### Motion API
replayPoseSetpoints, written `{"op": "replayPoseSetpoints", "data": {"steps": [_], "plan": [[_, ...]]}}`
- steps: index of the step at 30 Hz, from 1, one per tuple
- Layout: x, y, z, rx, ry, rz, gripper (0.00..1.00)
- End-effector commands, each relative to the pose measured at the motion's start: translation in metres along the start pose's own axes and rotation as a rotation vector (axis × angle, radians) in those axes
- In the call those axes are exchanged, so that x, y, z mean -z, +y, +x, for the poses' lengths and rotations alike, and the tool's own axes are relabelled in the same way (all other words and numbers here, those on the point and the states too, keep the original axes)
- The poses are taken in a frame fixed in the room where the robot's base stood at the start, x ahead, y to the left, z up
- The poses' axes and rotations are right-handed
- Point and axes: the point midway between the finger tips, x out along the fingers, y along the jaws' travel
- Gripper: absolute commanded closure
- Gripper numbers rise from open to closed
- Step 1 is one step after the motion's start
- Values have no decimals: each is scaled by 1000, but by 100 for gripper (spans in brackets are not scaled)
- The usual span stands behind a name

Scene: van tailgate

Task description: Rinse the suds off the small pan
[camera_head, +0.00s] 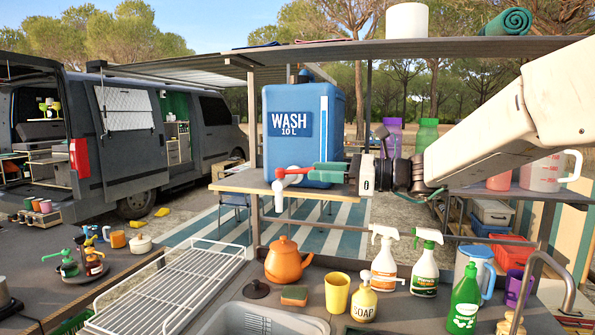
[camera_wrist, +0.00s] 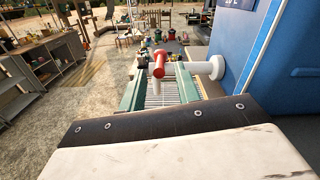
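A blue water container (camera_head: 304,120) marked WASH 10 L stands on a wooden shelf. Its white tap (camera_head: 279,190) has a red lever (camera_head: 290,172); in the wrist view the lever (camera_wrist: 157,62) stands out from the white spout. My gripper (camera_head: 314,171) reaches in from the right in front of the container. Its green fingers (camera_wrist: 160,74) are apart, with the red lever between or just beyond their tips; I cannot tell whether they touch it. No small pan is clearly visible. The sink basin (camera_head: 250,322) is cut off by the bottom edge.
A white drying rack (camera_head: 170,285) lies left of the sink. An orange teapot (camera_head: 284,262), yellow cup (camera_head: 337,293), soap bottle (camera_head: 364,300), spray bottles (camera_head: 425,265) and green bottle (camera_head: 464,300) crowd the counter. A curved metal faucet (camera_head: 548,262) stands at right. An upper shelf (camera_head: 400,47) runs above the container.

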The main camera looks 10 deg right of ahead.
Motion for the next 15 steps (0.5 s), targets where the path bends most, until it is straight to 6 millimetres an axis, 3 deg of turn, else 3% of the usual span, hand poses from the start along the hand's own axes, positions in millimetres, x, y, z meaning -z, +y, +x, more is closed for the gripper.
{"op": "replayPoseSetpoints", "data": {"steps": [7,15], "plan": [[0,1,41,-4,0,-1,68],[0,1,59,-1,1,-2,68]]}}
